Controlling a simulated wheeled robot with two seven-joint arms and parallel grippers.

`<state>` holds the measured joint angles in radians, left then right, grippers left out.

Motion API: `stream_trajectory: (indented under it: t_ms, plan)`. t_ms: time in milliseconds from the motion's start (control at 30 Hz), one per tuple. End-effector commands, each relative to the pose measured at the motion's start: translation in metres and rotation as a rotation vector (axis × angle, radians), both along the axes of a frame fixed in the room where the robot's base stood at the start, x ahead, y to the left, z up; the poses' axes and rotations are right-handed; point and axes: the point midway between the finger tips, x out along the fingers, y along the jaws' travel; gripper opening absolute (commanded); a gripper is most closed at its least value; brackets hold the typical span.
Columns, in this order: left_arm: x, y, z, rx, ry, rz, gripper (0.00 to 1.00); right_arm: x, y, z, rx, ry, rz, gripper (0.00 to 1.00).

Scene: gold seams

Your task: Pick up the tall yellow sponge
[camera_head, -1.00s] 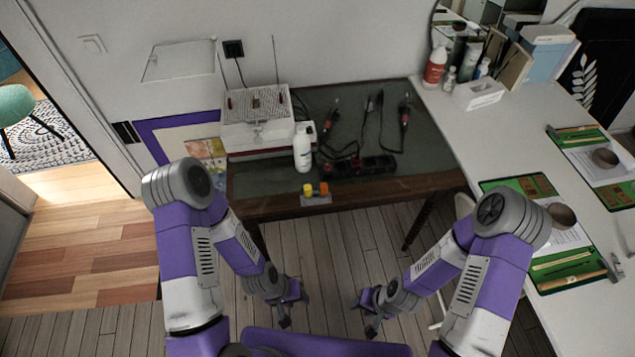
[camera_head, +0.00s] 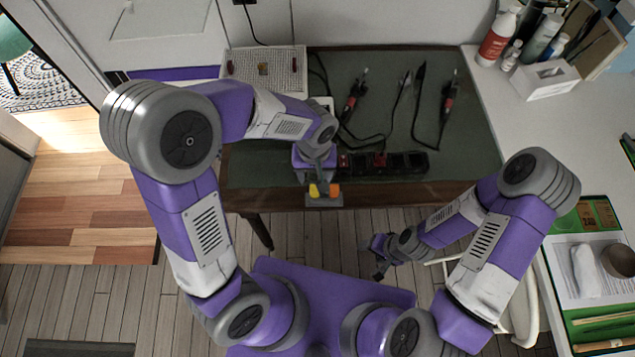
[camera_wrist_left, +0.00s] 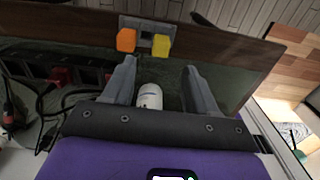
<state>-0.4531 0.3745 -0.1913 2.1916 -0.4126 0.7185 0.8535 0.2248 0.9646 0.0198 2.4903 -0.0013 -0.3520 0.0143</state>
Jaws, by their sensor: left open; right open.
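The yellow sponge (camera_head: 313,190) is a small block beside an orange block (camera_head: 336,190) on a grey holder (camera_head: 325,203) at the table's front edge. In the left wrist view the yellow sponge (camera_wrist_left: 161,45) is beyond the fingertips, right of the orange block (camera_wrist_left: 126,40). My left gripper (camera_head: 319,183) is above the table at the holder and partly covers the blocks in the head view. In the wrist view its fingers (camera_wrist_left: 159,65) are apart, with nothing gripped. My right gripper (camera_head: 380,257) is open and empty, low in front of the table.
A white bottle (camera_wrist_left: 150,97) stands on the table, showing between my left fingers. A black power strip (camera_head: 385,163) and soldering tools with cables (camera_head: 352,98) lie on the green tabletop (camera_head: 460,130). A white perforated device (camera_head: 262,70) stands at the back left.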

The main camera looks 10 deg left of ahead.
Motion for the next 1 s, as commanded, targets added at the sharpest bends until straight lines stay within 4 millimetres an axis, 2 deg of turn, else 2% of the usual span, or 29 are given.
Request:
stream_trajectory:
  t_ms: [500, 800, 1000]
  plan:
    - [0.002, 0.002, -0.068, 0.002, 0.005, 0.002, 0.57, 0.0, 0.0, -0.023, 0.0, 0.0, 0.0, 0.65]
    - [0.003, 0.002, -0.07, 0.0, 0.002, 0.001, 0.57, 0.0, 0.0, -0.022, 0.0, 0.0, 0.0, 0.65]
    - [0.003, 0.002, -0.07, 0.0, 0.002, 0.001, 0.27, 0.0, 0.0, -0.022, 0.0, 0.0, 0.0, 0.65]
